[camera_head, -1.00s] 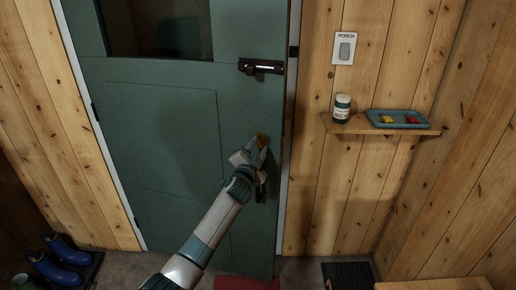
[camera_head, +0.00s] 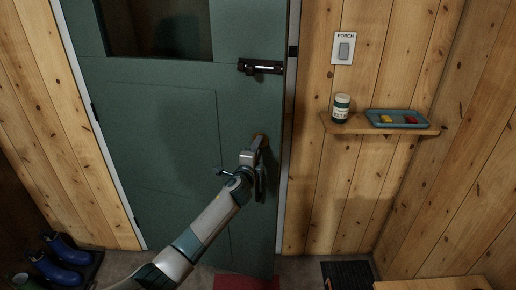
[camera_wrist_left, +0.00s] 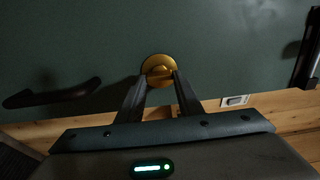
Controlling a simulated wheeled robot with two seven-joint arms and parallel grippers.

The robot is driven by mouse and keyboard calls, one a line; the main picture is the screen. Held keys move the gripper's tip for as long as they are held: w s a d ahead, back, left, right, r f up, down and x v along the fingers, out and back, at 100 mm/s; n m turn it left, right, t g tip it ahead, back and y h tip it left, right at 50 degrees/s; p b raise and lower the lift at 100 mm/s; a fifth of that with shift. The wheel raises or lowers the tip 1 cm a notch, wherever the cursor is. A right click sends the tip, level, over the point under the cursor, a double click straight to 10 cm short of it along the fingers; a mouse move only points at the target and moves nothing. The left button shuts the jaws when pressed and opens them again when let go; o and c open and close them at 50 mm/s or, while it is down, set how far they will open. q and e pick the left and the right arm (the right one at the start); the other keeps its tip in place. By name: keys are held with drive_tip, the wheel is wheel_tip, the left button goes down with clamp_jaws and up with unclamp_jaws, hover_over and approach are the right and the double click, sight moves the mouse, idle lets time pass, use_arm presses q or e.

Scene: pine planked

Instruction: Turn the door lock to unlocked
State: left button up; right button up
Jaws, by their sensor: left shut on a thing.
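The green door (camera_head: 160,150) fills the middle of the head view. The brass door lock (camera_wrist_left: 157,64) is a round piece on the green door, at the top centre of the left wrist view. My left gripper (camera_wrist_left: 160,80) is shut on the lock's turn piece, with a fingertip on either side of it. In the head view my left gripper (camera_head: 258,142) reaches the door near its right edge and covers most of the lock. The fingers hide part of the turn piece, so its exact angle is hard to tell. My right gripper is not in view.
A dark door handle (camera_wrist_left: 52,94) sticks out beside the lock. A black slide bolt (camera_head: 261,67) is higher on the door. A porch switch (camera_head: 344,48) and a shelf (camera_head: 372,128) with a jar (camera_head: 341,107) and blue tray (camera_head: 398,113) are on the wall at right.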

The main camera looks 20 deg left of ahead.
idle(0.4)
use_arm(q)
drive_tip(key=o, duration=1.1)
drive_tip(key=shift+s, duration=0.1)
drive_tip(key=s+b, duration=0.1)
drive_tip(key=s, duration=1)
drive_tip(key=s+b, duration=0.1)
drive_tip(key=s, duration=0.5)
drive_tip(key=shift+s+d+b, duration=0.1)
drive_tip(key=shift+d+b, duration=0.2)
drive_tip(key=shift+f, duration=0.1)
